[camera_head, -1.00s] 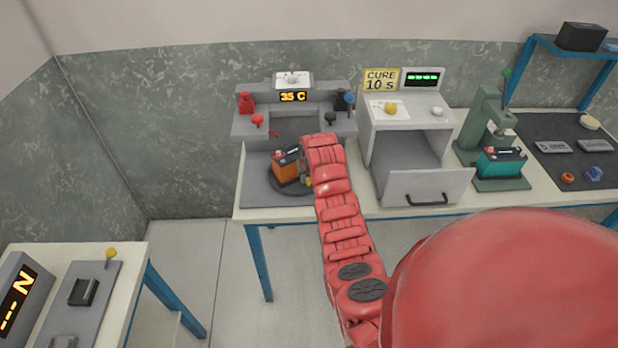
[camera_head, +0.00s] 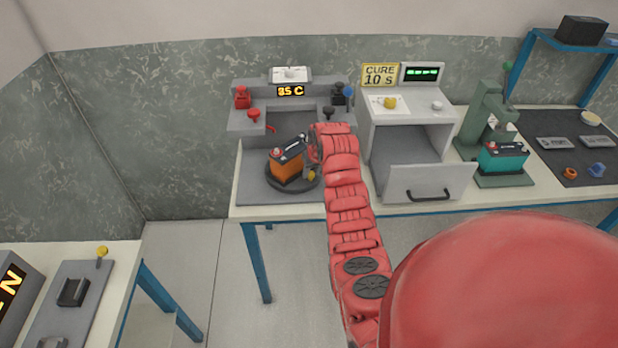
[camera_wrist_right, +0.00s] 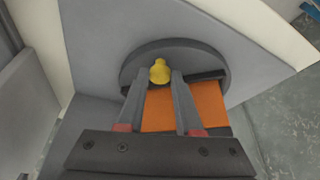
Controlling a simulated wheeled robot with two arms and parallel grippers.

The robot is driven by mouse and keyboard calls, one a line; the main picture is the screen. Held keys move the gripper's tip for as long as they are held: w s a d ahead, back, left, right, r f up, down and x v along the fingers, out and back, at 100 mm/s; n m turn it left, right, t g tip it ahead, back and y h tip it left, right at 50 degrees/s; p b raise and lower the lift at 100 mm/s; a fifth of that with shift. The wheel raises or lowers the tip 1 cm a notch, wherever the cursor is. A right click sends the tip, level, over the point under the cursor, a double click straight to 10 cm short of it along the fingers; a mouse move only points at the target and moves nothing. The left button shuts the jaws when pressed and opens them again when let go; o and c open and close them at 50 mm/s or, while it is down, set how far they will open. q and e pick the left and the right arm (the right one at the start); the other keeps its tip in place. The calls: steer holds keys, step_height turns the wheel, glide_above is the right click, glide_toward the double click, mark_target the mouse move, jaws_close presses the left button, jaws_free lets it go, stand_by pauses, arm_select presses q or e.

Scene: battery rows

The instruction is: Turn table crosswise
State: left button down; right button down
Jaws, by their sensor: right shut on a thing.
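The dark round turntable (camera_head: 278,187) sits on a grey plate on the bench. The orange battery (camera_head: 286,170), with a black top and a red terminal, stands on it at a slant to the bench edge. A yellow knob (camera_head: 311,175) is at the turntable's right rim; it also shows in the wrist view (camera_wrist_right: 160,71). My right gripper (camera_wrist_right: 164,76) has its two fingers closed around this knob, above the orange battery (camera_wrist_right: 172,107) in that view. In the head view my right arm hides most of that gripper. My left gripper is not in view.
A grey station (camera_head: 342,118) with an "85 C" display and red and black knobs stands behind the turntable. To the right is a cure oven (camera_head: 412,112) with its front door lowered. A green press (camera_head: 487,130) holds a teal battery (camera_head: 502,158).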

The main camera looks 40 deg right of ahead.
steer(key=shift+w+d+f+n+y+b, duration=0.2)
steer(key=shift+d+n+b, duration=0.35)
steer(key=shift+b, duration=0.45)
steer(key=shift+w+d+r+n+y+b, duration=0.1)
steer(key=shift+d+n+y+b, duration=0.25)
steer(key=shift+n+b, duration=0.5)
steer(key=shift+w+d+n+b, duration=0.15)
steer(key=shift+d+n+b, duration=0.25)
steer(key=shift+b, duration=0.9)
steer(key=c, duration=0.6)
jaws_free()
steer(key=shift+r, duration=0.2)
